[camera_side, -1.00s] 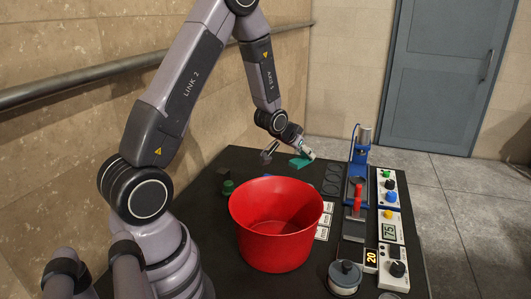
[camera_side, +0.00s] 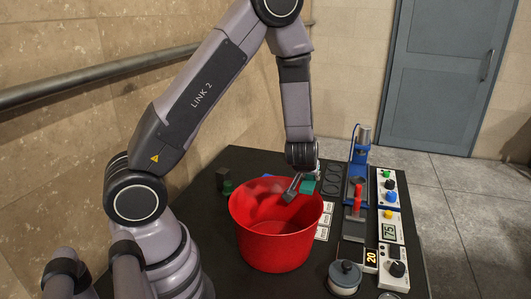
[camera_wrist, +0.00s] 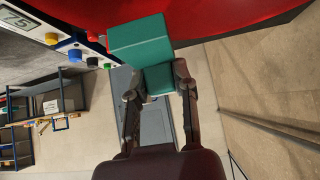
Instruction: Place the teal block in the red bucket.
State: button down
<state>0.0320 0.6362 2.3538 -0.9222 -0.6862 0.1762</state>
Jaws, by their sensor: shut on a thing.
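The wrist view shows the red bucket (camera_wrist: 215,18) close beyond the block at the top. In the side view the bucket stands upright on the dark table and the part of its inside that shows is empty. The arm hides part of the block there.
A blue press (camera_side: 359,170) with a red handle stands to the right of the bucket. Control boxes with knobs (camera_side: 392,230) line the table's right edge. A round grey pot (camera_side: 345,275) is at the front right. A small green-topped item (camera_side: 227,187) stands behind the bucket at left.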

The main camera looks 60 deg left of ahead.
jog(key=s+a+f+n+g+y, duration=0.1)
jog(key=a+n, duration=0.1)
jog(key=s+a+f+n+g, duration=0.1)
jog(key=s+f+n, duration=0.1)
jog(key=shift+s+a+f+y, duration=0.1)
jog(key=shift+s+a+y, duration=0.05)
jog(key=shift+a+y, duration=0.25)
jog(key=s+a+f+n+g, duration=0.1)
jog(key=s, duration=0.1)
jog(key=s+a+f+n+g, duration=0.1)
jog(key=s+n, duration=0.1)
jog(key=s+a+f+n+g+y, duration=0.1)
jog(key=s+n+g, duration=0.1)
send_over(262, 220)
jog(key=d, duration=0.2)
notch_tip(262, 220, down, 5)
jog(key=shift+s+f, duration=0.1)
jog(key=shift+f, duration=2.5)
jog(key=c, duration=0.9)
grip_release()
jog(key=shift+f, duration=0.1)
